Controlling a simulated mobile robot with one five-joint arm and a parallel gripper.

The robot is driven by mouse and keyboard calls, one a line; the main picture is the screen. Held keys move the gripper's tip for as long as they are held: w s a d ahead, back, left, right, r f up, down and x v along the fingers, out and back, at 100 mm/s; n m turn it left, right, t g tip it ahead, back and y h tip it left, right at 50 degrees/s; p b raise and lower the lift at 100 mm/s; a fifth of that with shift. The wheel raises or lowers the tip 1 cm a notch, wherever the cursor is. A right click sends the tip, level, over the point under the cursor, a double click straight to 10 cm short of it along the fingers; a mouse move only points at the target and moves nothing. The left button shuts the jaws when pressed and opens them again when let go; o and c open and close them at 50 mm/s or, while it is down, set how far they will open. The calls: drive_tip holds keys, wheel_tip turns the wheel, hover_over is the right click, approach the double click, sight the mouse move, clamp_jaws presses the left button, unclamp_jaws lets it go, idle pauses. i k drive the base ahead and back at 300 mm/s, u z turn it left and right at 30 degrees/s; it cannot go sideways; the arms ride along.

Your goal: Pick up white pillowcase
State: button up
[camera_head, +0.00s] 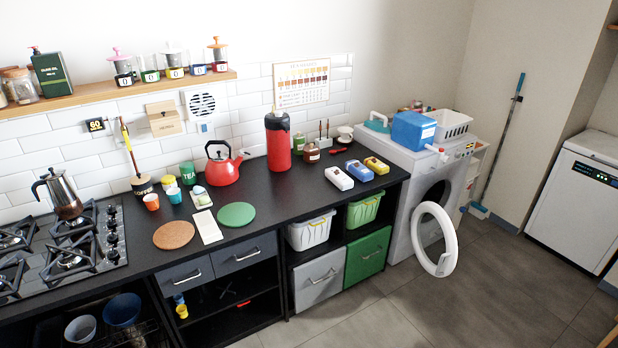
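I cannot make out a white pillowcase for certain in the head view. The washing machine (401,158) stands at the right end of the counter with its round door (434,240) swung open. The drum opening is dark, and I cannot tell what lies inside. A flat white rectangular item (206,227) lies on the black counter between a brown round mat (173,235) and a green round mat (236,214); I cannot tell if it is cloth. A white basket (450,124) stands on the washing machine, its contents not clear. My gripper is not in view.
The black counter (270,205) holds a red kettle (222,166), a red flask (278,140) and a gas hob (60,250) at left. A blue box (412,131) sits on the washing machine. The open door juts over the grey floor (400,310), which is clear in front.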

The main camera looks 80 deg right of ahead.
sight(340, 179)
drive_tip(key=z, duration=0.15)
drive_tip(key=i, duration=0.25)
drive_tip(key=z, duration=2.1)
drive_tip(key=i, duration=1.45)
drive_tip(key=u, duration=0.05)
